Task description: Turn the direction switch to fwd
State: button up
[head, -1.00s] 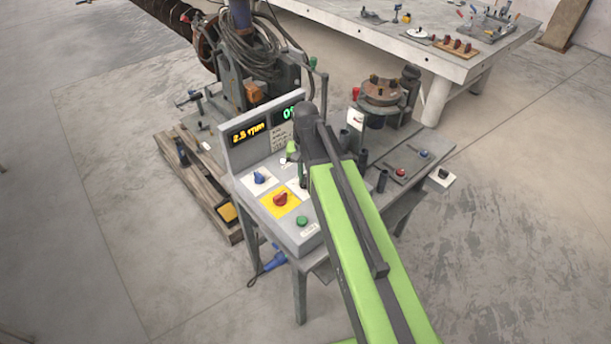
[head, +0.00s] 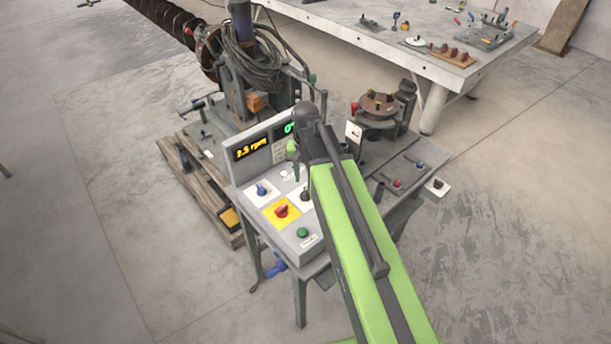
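The control panel (head: 268,229) stands on a grey bench, with two lit displays on its upright back. It carries a blue knob (head: 262,189) on a white plate, a red knob (head: 281,210) on a yellow plate and a black knob (head: 305,195) on a white plate partly behind my arm. I cannot read which one is the direction switch or where it points. My green and black arm reaches up from the bottom over the panel's right side.
A green button (head: 302,232) sits on the panel's front. Another black knob on a white plate (head: 436,187) juts from the bench's right side. A round fixture (head: 380,105) stands behind. A wooden pallet (head: 207,194) lies at left; a large table (head: 400,45) stands behind.

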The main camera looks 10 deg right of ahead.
notch_tip(320, 180, up, 11)
jog(key=p, duration=0.9)
jog(key=shift+f, duration=0.1)
jog(key=b, duration=0.5)
send_near(306, 192)
jog(key=shift+n, duration=0.7)
jog(key=s+f+b, duration=0.1)
jog(key=s+b, duration=0.1)
jog(key=s+f+b, duration=0.2)
jog(key=b, duration=0.1)
jog(key=s+f+b, duration=0.1)
jog(key=s+b, duration=0.1)
jog(key=b, duration=0.1)
jog(key=shift+s+a+f, duration=0.1)
jog(key=shift+f, duration=0.3)
jog(key=s+n, duration=0.2)
jog(key=shift+s+r, duration=0.3)
jog(key=shift+r, duration=0.05)
jog(key=shift+w, duration=0.2)
